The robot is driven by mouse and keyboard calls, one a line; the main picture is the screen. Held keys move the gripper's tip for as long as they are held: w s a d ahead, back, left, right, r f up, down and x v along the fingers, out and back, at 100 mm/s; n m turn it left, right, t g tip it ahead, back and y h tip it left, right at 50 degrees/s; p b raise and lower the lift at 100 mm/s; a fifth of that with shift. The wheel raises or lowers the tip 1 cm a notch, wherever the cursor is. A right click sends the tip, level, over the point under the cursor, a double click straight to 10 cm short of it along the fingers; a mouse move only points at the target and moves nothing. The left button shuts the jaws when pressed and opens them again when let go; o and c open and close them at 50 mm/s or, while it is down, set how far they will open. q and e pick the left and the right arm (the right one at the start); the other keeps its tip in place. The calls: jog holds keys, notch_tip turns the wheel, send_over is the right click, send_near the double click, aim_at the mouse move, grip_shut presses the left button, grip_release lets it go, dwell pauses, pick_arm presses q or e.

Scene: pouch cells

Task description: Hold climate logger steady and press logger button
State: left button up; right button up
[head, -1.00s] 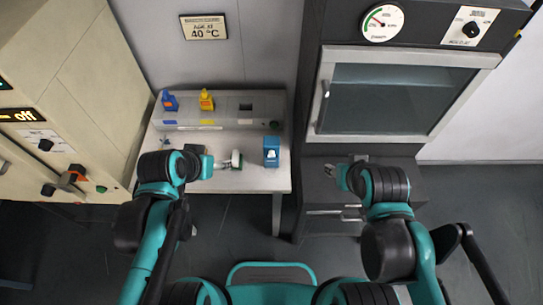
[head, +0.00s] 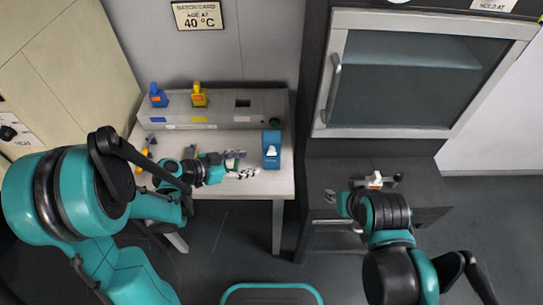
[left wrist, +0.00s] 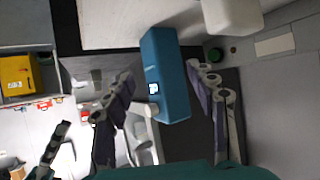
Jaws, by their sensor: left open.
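The blue upright box (head: 271,150), which looks to be the climate logger, stands on the right end of the light bench. It has a white part on its front. In the left wrist view the blue box (left wrist: 172,70) shows between and beyond my spread fingers, with a small pale square on one face and a white stub at its side. My left gripper (head: 240,164) is open just left of the box, fingers toward it, apparently with a gap. My right gripper (head: 334,198) is over the dark cabinet at right, away from the box; its finger gap is unclear.
A grey console (head: 205,112) runs along the bench back, with a blue bottle-like item (head: 158,96), a yellow one (head: 199,95) and a green button (head: 275,122). A glass-doored oven (head: 405,80) stands right. The bench's front right corner is clear.

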aim_at(265, 160)
pick_arm(q)
jog(key=b+x, duration=0.3)
jog(key=x, duration=0.5)
jog(key=shift+d+f, duration=0.15)
jog(key=shift+f, duration=0.05)
jog(key=shift+x, duration=0.85)
jog(key=shift+r, duration=0.1)
grip_shut()
jog(key=shift+o, duration=1.4)
grip_release()
